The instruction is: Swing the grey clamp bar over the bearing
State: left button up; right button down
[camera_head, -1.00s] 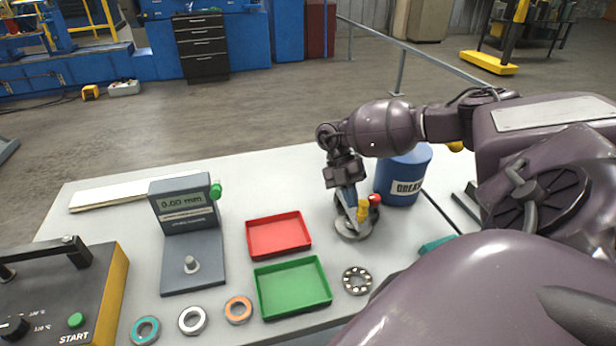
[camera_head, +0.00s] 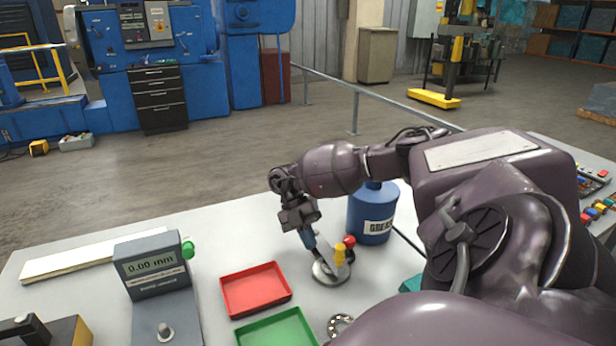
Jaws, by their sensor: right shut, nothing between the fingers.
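A small stand with a round metal base (camera_head: 331,280) is on the table in front of my right arm. A yellow part (camera_head: 340,257) and a red knob (camera_head: 349,241) show on its right side. My right gripper (camera_head: 315,252) points down at the left side of this stand, shut with nothing held. I cannot tell whether its fingers touch the stand. The grey clamp bar cannot be told apart clearly from the fingers and stand. A bearing ring (camera_head: 338,322) lies on the table near the front, partly hidden by my arm. My left gripper is out of view.
A blue grease can (camera_head: 372,220) stands close behind and right of the stand. A red tray (camera_head: 256,290), a green tray (camera_head: 277,330) and a gauge reading 0.00 mm (camera_head: 153,267) are to the left. The table behind the red tray is clear.

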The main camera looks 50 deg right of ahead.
jog(key=b+v, duration=0.1)
jog(key=v, duration=0.8)
jog(key=shift+r, duration=0.15)
jog(key=shift+a, duration=0.1)
